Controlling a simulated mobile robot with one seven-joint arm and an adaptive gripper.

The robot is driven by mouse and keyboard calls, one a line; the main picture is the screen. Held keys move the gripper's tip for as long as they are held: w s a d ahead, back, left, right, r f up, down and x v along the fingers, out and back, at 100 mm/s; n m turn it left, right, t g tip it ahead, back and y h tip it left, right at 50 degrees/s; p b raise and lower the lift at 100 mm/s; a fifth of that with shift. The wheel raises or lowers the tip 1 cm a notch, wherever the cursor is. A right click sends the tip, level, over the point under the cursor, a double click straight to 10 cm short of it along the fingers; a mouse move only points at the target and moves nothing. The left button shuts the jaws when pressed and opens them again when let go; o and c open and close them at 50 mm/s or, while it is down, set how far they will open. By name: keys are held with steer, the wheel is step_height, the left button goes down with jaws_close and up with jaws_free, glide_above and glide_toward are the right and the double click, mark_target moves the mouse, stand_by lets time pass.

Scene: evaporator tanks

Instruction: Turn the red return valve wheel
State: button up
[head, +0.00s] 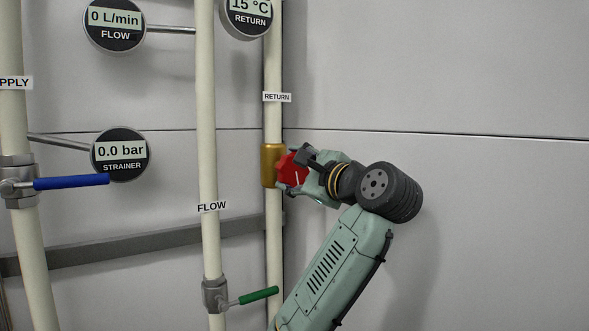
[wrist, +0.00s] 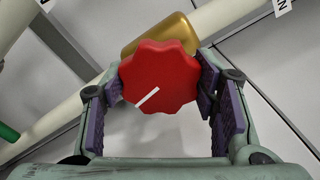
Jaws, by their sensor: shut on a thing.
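The red return valve wheel (head: 291,171) sits on a brass valve body (head: 270,165) on the pipe labelled RETURN. In the wrist view the red wheel (wrist: 161,76) has a scalloped rim and a white line pointing to the lower left. The brass body (wrist: 160,33) shows behind it. My gripper (wrist: 160,92) is shut on the wheel, with purple-padded fingers at its left and right sides. In the head view my gripper (head: 303,172) reaches the wheel from the right and partly hides it.
A pipe labelled FLOW (head: 208,150) with a green lever (head: 258,296) stands left of the return pipe. A blue lever (head: 71,182) is on the supply pipe at far left. Gauges read 0 L/min (head: 115,22), 0.0 bar (head: 121,153) and 15 °C (head: 247,12). The wall at right is bare.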

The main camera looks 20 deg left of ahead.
steer(key=m, duration=0.4)
steer(key=shift+m+p, duration=0.3)
steer(key=shift+p, duration=0.05)
steer(key=m, duration=0.3)
steer(key=shift+m+p, duration=0.3)
steer(key=shift+p, duration=0.05)
steer(key=m, duration=0.2)
steer(key=shift+m+p, duration=0.3)
steer(key=shift+m, duration=0.1)
steer(key=shift+f+m, duration=0.1)
steer(key=shift+m, duration=2.1)
steer(key=shift+w, duration=0.1)
steer(key=o, duration=1.2)
step_height(320, 180, up, 10)
steer(key=shift+r, duration=0.1)
